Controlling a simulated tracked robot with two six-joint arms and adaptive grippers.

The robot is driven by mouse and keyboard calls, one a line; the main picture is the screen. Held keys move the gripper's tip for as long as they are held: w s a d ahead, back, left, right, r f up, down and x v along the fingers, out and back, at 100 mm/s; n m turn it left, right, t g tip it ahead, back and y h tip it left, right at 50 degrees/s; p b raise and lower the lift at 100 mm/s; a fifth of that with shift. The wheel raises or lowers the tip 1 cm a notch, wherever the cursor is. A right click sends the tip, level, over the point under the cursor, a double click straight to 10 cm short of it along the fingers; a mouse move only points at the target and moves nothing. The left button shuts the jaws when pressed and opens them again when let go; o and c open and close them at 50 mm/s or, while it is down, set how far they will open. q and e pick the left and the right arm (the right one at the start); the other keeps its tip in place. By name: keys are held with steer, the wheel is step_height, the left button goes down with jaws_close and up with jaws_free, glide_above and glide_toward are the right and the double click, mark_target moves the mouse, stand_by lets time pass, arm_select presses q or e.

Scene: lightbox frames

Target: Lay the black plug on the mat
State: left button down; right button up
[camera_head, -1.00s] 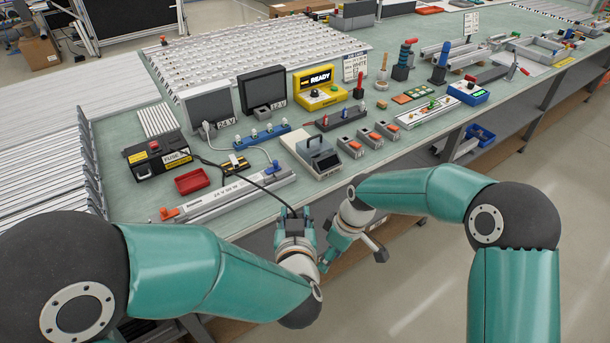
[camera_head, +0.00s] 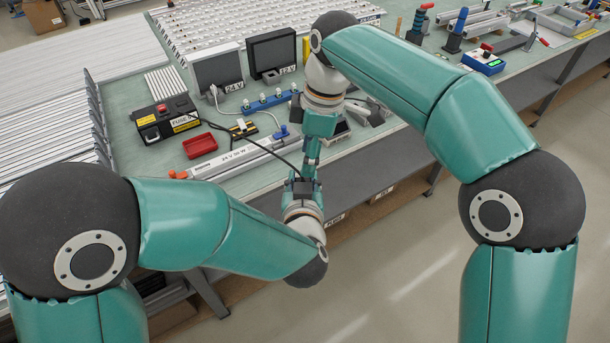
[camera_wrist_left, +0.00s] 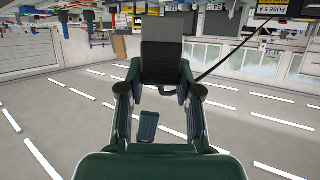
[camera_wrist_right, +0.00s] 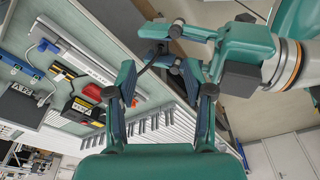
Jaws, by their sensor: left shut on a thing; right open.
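My left gripper (camera_head: 301,186) is shut on the black plug just off the bench's front edge. In the left wrist view a dark grey block, apparently the plug (camera_wrist_left: 162,62), sits between its fingers. The plug's black cable (camera_head: 262,152) runs back to the fuse box. My right gripper (camera_head: 312,158) is open and points down close above the left one. In the right wrist view, the left gripper's fingers and the cable (camera_wrist_right: 149,66) lie just past its open fingers; contact is unclear. No separate mat stands out; the bench has a pale green top (camera_head: 150,160).
The black fuse box (camera_head: 166,122) stands at the left, with a red tray (camera_head: 200,146) in front. A grey rail (camera_head: 235,161) lies along the front edge. Two dark-screened boxes (camera_head: 272,58) stand behind. My right arm hides the middle of the bench.

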mark_target(304, 179)
steer(key=f, duration=0.2)
steer(key=a+f, duration=0.1)
steer(key=f, duration=0.5)
steer(key=shift+a+f, duration=0.15)
steer(key=shift+f, duration=0.05)
steer(key=shift+c, duration=0.3)
jaws_close()
arm_select(q)
steer(key=c, duration=0.7)
jaws_free()
steer(key=shift+s, duration=0.15)
